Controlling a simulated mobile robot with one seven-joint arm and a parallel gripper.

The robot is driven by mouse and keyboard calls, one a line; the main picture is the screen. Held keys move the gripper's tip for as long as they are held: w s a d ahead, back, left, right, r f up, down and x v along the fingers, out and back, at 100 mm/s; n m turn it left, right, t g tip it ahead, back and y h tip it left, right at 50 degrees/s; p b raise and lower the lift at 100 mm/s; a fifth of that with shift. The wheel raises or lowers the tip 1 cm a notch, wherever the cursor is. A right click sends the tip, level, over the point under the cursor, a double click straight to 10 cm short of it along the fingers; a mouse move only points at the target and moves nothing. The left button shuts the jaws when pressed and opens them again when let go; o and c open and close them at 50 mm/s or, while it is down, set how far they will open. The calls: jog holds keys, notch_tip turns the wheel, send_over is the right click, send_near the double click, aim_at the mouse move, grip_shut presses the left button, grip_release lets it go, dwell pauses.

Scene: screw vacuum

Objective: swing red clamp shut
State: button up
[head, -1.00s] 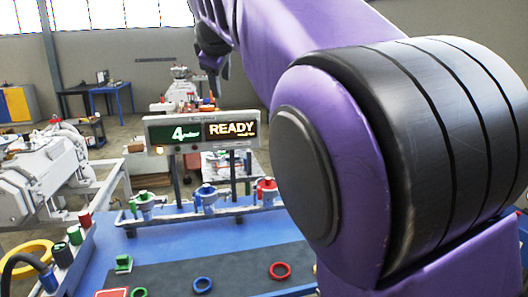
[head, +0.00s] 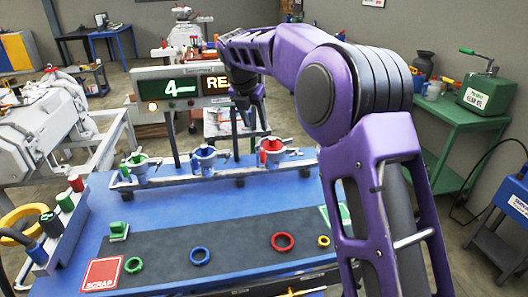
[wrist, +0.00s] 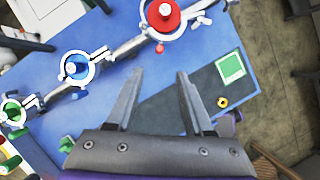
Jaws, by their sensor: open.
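The red clamp (head: 272,150) is the right one of three on the rail at the back of the blue table. It has a pale metal ring around a red cylinder. In the wrist view the red clamp (wrist: 163,14) is at the top edge, partly cut off, with its lugs to the right; I cannot tell how far its ring is open. My gripper (head: 252,108) hangs above and slightly left of it in the head view. In the wrist view my gripper (wrist: 155,72) has its fingers apart, with nothing between them, below the clamp.
Blue (head: 204,156) and green (head: 135,163) clamps stand left on the same rail. A display sign (head: 190,88) stands behind the rail, close to my arm. Loose coloured rings, a red scrap square (head: 102,274) and a dark mat (head: 230,236) are in front. A green bench (head: 455,125) is right.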

aim_at(262, 151)
jog(key=b+x, duration=0.1)
jog(key=x, duration=1.4)
jog(key=shift+d, duration=0.1)
jog(key=shift+s, duration=0.1)
jog(key=c, duration=0.8)
grip_shut()
jog(key=shift+r, duration=0.15)
